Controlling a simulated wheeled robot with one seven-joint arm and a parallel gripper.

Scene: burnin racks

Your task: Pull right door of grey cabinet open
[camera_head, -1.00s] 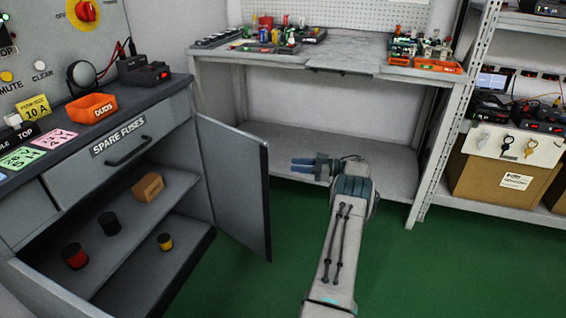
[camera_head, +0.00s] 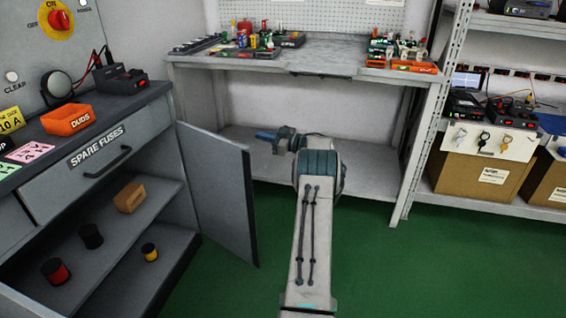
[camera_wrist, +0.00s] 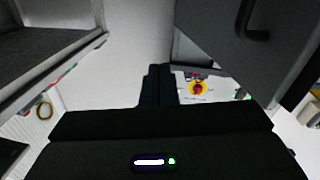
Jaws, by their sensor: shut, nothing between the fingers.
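The grey cabinet (camera_head: 164,118) stands at the left in the head view. Its right door (camera_head: 218,195) is swung out wide, so the inside shelves show. My gripper (camera_head: 262,135) is beyond the door's free edge and to its right, in front of the workbench, pointing left. It is apart from the door and holds nothing. In the wrist view my gripper's dark fingers (camera_wrist: 158,85) are together. A dark grey panel with a handle (camera_wrist: 245,25) fills the upper right there; it looks like the door.
The shelves hold a brown block (camera_head: 129,197), a black spool (camera_head: 91,236), a red one (camera_head: 56,271) and a yellow one (camera_head: 150,252). A workbench (camera_head: 300,82) stands behind my arm. A rack with cardboard boxes (camera_head: 478,178) is at the right. Green floor (camera_head: 430,270) is clear.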

